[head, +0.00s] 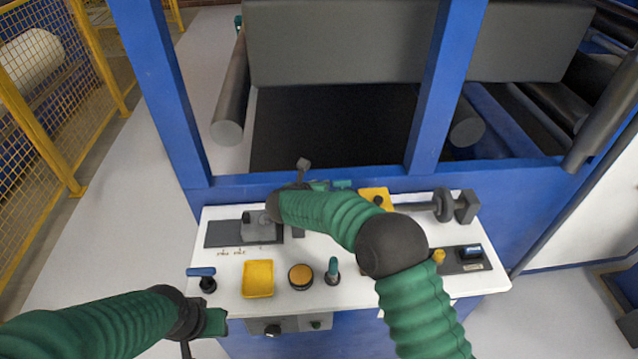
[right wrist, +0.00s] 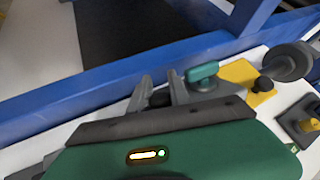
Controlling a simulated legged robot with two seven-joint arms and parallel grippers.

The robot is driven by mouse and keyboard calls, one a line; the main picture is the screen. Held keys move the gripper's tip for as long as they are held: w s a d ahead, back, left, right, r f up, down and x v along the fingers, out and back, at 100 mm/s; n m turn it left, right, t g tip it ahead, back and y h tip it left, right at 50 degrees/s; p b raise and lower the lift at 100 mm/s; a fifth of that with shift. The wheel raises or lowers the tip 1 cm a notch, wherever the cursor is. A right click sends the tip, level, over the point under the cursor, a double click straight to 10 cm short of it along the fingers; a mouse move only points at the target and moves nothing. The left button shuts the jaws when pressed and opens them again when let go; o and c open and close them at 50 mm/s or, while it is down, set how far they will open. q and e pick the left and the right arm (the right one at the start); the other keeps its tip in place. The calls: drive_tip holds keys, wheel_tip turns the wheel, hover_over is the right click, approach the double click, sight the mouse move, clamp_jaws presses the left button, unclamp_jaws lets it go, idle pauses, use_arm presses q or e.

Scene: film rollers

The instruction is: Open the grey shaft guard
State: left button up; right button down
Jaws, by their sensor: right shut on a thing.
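My right gripper (right wrist: 161,88) has its two grey fingers around a small dark rounded part (right wrist: 160,98) at the back edge of the white panel, left of a teal handle (right wrist: 203,74). In the head view my forearm hides most of this grip. A grey block (head: 262,226) on a dark plate lies left of my right wrist; I cannot tell whether it is part of the grey shaft guard.
The white panel (head: 228,292) carries a blue-handled lever (head: 202,272), a yellow tray (head: 258,279), an orange button (head: 300,276), a teal-topped lever (head: 333,269) and a dark shaft with discs (head: 443,206). A blue frame (head: 446,85) rises behind. A yellow fence (head: 60,165) stands left.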

drive_tip(key=c, duration=1.6)
unclamp_jaws()
drive_tip(key=shift+o, duration=0.3)
drive_tip(key=shift+w+f, duration=0.15)
drive_tip(key=v, duration=1.6)
drive_tip(key=shift+s+a+b, duration=0.25)
drive_tip(key=shift+s+b, duration=0.05)
drive_tip(key=shift+b, duration=0.15)
